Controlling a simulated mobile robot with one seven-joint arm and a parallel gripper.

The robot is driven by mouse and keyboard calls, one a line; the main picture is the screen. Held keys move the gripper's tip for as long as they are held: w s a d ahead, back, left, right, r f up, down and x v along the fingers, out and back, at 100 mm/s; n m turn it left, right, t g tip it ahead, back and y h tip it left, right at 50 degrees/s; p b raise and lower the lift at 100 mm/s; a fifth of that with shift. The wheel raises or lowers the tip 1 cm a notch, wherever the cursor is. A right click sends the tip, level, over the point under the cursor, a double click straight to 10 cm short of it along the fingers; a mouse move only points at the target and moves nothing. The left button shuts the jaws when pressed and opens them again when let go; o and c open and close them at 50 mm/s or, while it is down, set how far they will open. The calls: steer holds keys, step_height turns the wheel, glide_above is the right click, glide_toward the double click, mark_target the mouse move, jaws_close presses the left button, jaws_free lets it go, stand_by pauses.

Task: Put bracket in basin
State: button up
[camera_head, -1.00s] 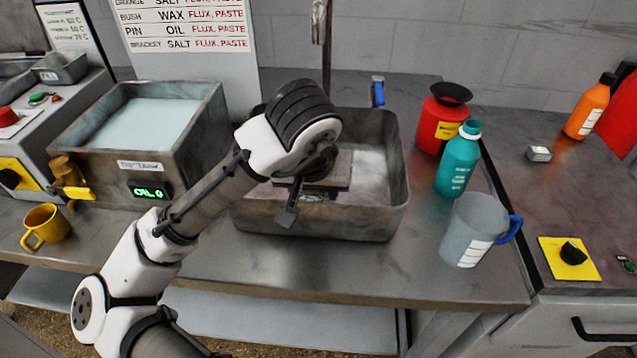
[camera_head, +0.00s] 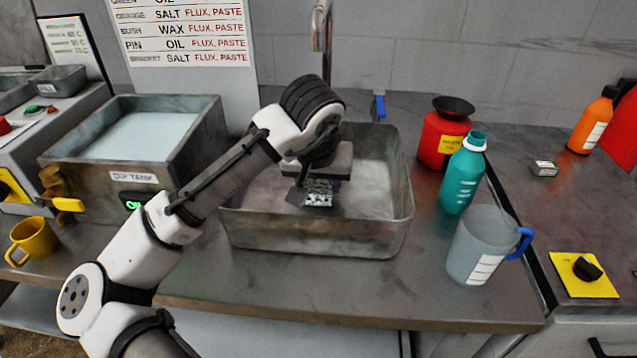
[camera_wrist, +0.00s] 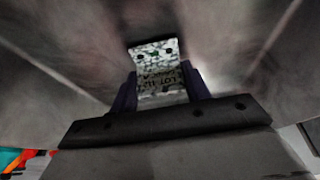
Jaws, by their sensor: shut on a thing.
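The bracket (camera_head: 318,192) is a small plate with a mottled white and green-grey surface, held at my gripper (camera_head: 318,180). In the wrist view the bracket (camera_wrist: 160,72) shows two dark holes near its far end and some dark lettering, and sits between the two dark fingers of my gripper (camera_wrist: 160,92). The gripper is shut on it. The basin (camera_head: 320,238) is a grey metal tub with a pale floor. In the head view my gripper and the bracket are over the inside of the basin; the height above its floor is unclear.
A dip tank (camera_head: 80,165) stands left of the basin, with a yellow mug (camera_head: 33,240) in front. Right of the basin are a red container (camera_head: 442,138), a teal bottle (camera_head: 462,175) and a clear jug (camera_head: 478,245). A tap (camera_head: 321,30) rises behind the basin.

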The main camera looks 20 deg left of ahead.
steer(key=shift+f, duration=0.15)
steer(key=o, duration=1.2)
steer(key=shift+o, duration=0.2)
steer(key=v, duration=1.2)
